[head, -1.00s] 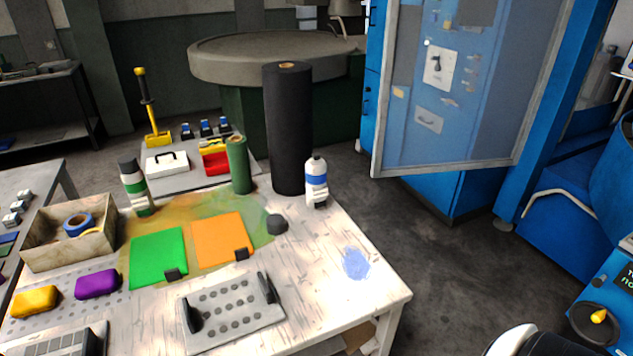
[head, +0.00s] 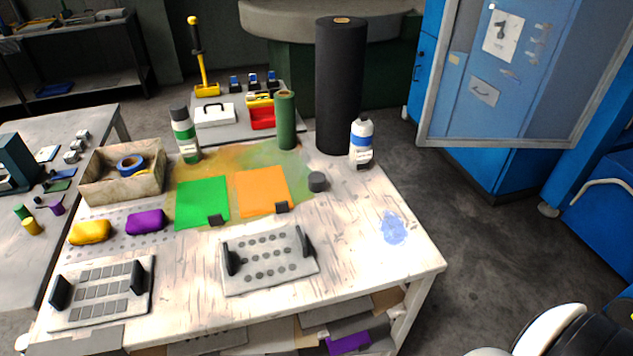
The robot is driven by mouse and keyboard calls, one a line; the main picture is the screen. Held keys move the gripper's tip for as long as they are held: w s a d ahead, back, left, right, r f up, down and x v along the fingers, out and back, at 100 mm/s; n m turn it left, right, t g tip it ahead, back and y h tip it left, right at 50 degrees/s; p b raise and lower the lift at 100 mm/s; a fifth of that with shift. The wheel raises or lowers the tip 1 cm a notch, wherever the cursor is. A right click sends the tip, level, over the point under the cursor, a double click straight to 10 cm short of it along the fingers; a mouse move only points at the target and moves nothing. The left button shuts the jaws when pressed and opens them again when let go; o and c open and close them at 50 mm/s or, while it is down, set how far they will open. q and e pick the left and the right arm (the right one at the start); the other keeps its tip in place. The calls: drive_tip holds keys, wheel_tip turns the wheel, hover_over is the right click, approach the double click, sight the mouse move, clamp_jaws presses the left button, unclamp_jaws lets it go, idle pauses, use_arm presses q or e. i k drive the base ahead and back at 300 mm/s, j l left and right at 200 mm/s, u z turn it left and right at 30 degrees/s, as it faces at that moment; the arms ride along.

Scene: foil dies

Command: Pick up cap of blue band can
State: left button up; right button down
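A white can with a blue band (head: 362,146) stands upright at the back right of the white table (head: 385,275). Its top is pale, with no dark cap on it. A short dark grey cap (head: 317,182) lies on the table, left of and in front of the can, just right of the orange sheet. A similar can with a green band (head: 186,137) stands at the back left with a dark cap on top. Neither of my grippers shows in the head view.
A tall black roll (head: 339,90) and a green roll (head: 286,122) stand behind the cap. Orange (head: 262,188) and green (head: 201,203) sheets lie to its left. A plate with two dark uprights (head: 268,262) is in front. The table's right side is clear around a blue stain (head: 393,228).

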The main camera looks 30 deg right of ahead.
sight(316, 179)
drive_tip(key=l+u, duration=0.15)
drive_tip(key=l, duration=0.3)
drive_tip(key=k+l+u, duration=0.1)
drive_tip(key=l, duration=0.35)
drive_tip(key=l+u, duration=0.15)
drive_tip(key=l, duration=0.3)
drive_tip(key=k, duration=0.05)
